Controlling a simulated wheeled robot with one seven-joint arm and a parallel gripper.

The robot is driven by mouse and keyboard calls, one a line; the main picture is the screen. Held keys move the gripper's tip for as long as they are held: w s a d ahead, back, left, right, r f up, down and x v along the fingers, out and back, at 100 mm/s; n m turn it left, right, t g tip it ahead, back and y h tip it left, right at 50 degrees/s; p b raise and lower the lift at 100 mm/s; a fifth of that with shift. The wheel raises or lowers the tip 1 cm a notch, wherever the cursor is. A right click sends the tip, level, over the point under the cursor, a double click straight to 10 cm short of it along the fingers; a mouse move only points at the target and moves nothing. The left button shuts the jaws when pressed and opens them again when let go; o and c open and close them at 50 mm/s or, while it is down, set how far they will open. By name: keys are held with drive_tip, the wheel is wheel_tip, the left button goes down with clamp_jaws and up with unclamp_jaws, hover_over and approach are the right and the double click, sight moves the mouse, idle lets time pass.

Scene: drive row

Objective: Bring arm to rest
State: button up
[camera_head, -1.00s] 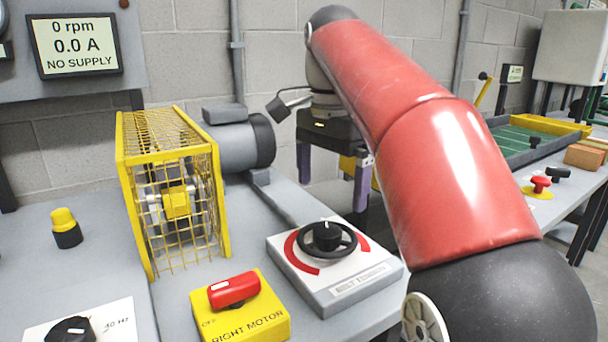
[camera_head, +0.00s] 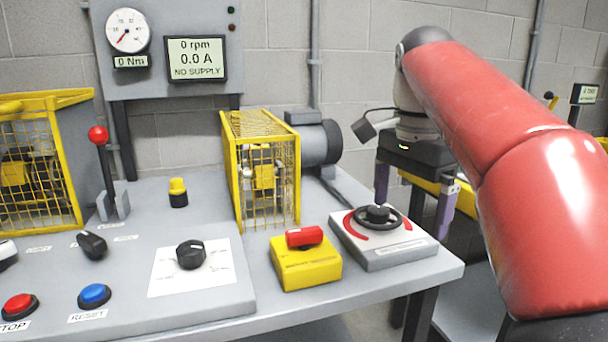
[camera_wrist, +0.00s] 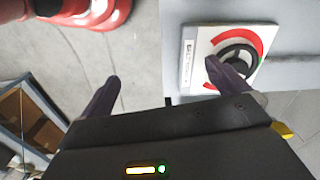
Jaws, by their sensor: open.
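My gripper (camera_head: 412,200) hangs open and empty from my red arm at the right of the head view, its two purple-grey fingers pointing down. It is at the right end of the grey bench, by the belt tension box (camera_head: 385,238) with its black handwheel. In the wrist view my gripper (camera_wrist: 165,90) shows its two fingers well apart with nothing between them. The belt tension box (camera_wrist: 207,75) lies behind the right finger there, and floor lies beyond the left finger. I cannot tell whether a finger touches the box.
A yellow right motor switch box (camera_head: 305,268) with a red knob sits left of the tension box. A yellow cage (camera_head: 262,160) and a grey motor (camera_head: 318,140) stand behind. The grey bench (camera_head: 330,310) carries a lever with a red ball (camera_head: 98,135) at left.

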drive_tip(key=s+f+n+t, duration=0.2)
drive_tip(key=s+f+n, duration=0.4)
drive_tip(key=f, duration=0.5)
drive_tip(key=s+f+n+t, duration=0.3)
drive_tip(key=s+f+n, duration=0.3)
drive_tip(key=f, duration=0.5)
drive_tip(key=s, duration=0.2)
drive_tip(key=shift+s+f, duration=0.35)
drive_tip(key=shift+s, duration=0.05)
drive_tip(key=shift+a, duration=0.1)
